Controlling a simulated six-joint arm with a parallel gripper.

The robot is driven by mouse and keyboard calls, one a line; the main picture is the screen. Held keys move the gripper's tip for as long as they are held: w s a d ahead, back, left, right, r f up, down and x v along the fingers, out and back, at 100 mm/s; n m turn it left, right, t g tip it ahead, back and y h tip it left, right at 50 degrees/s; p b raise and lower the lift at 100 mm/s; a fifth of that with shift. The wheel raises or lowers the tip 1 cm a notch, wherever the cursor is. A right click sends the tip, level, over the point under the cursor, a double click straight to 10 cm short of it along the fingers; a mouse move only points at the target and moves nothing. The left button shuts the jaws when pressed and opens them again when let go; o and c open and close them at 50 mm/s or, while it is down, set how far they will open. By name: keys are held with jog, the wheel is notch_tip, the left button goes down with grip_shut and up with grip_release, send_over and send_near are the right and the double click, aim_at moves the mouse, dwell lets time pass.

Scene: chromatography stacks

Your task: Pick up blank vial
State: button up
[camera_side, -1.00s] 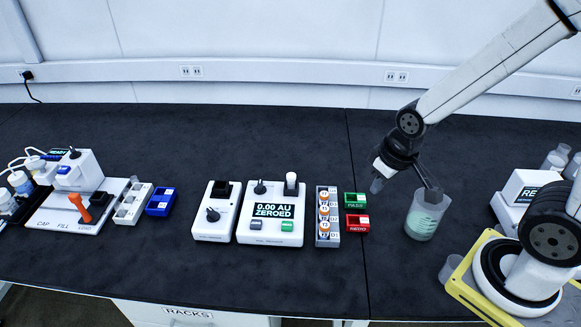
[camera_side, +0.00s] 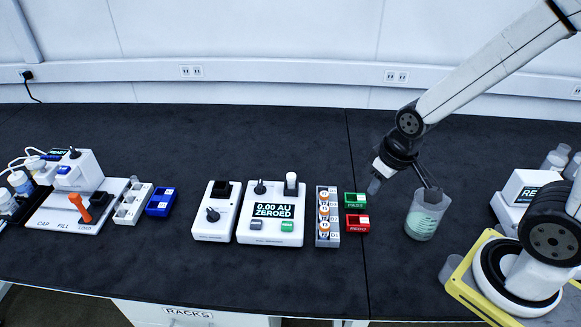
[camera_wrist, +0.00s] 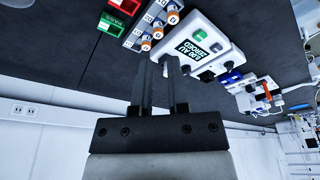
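I cannot tell for certain which thing is the blank vial. A small white-topped upright piece (camera_side: 290,183) stands at the back right of the white reader (camera_side: 271,213), whose display says 0.00 AU ZEROED. A grey rack (camera_side: 327,240) to the right of the reader holds several orange-and-white vials (camera_side: 323,209); these also show in the wrist view (camera_wrist: 158,32). My gripper (camera_side: 430,188) is above the bench, right of the rack, by the rim of a beaker (camera_side: 425,217). In the wrist view, my gripper's two fingers (camera_wrist: 161,65) are apart, with no held vial clearly visible.
A green tray (camera_side: 356,199) and a red tray (camera_side: 357,224) lie between rack and beaker. A white unit (camera_side: 213,222) stands left of the reader, with a blue tray (camera_side: 160,202) farther left. The bench behind the devices is clear.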

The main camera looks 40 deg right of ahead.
jog(key=o, duration=0.7)
jog(key=m+g, duration=0.3)
jog(key=m, duration=1.4)
send_over(291, 175)
jog(key=f, duration=0.8)
jog(key=shift+s+f, duration=0.35)
jog(key=shift+s, duration=0.05)
jog(key=shift+w+f+m, duration=0.25)
jog(key=shift+w+m, duration=0.05)
jog(key=shift+m, duration=0.2)
jog(key=shift+w+f, duration=0.1)
jog(key=shift+f, duration=3.8)
jog(key=shift+c, duration=0.2)
